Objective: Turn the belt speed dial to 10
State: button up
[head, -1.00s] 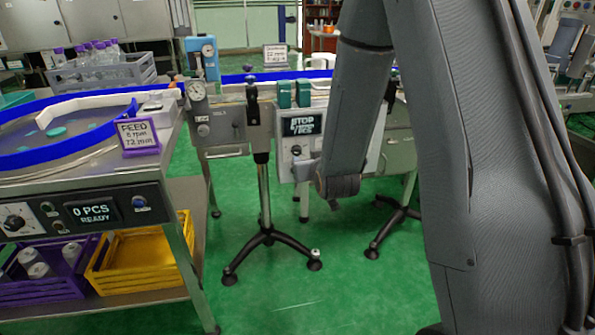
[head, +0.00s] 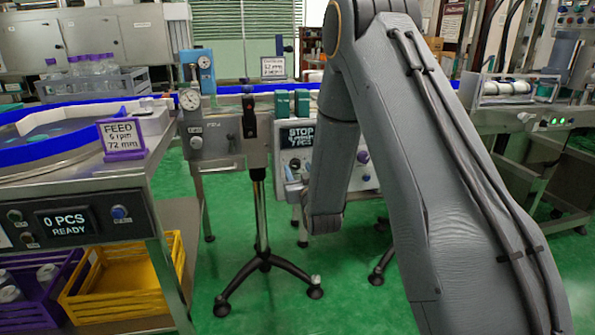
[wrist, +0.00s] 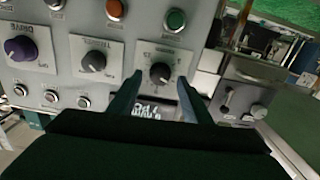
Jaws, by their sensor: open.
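In the wrist view, a grey control panel (wrist: 70,20) carries a black pointer dial (wrist: 159,72) on a pale scale plate. It lies between the fingertips of my gripper (wrist: 160,84), which is open with one finger on each side. I cannot tell whether the fingers touch it, and its label and setting are too small to read. A second black dial (wrist: 93,62) and a purple knob (wrist: 20,48) are to its left. In the head view, my arm partly covers the panel (head: 290,165) below its dark STOP display (head: 298,136); my gripper is not clearly visible there.
An orange button (wrist: 116,9) and a green button (wrist: 176,20) are close to the dial. A dark display (wrist: 153,109) shows between my fingers. In the head view, a tripod stand (head: 262,262) and the feed table (head: 115,180) are left of my arm.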

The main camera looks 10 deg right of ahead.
jog(key=shift+w, duration=0.75)
jog(key=c, duration=1.1)
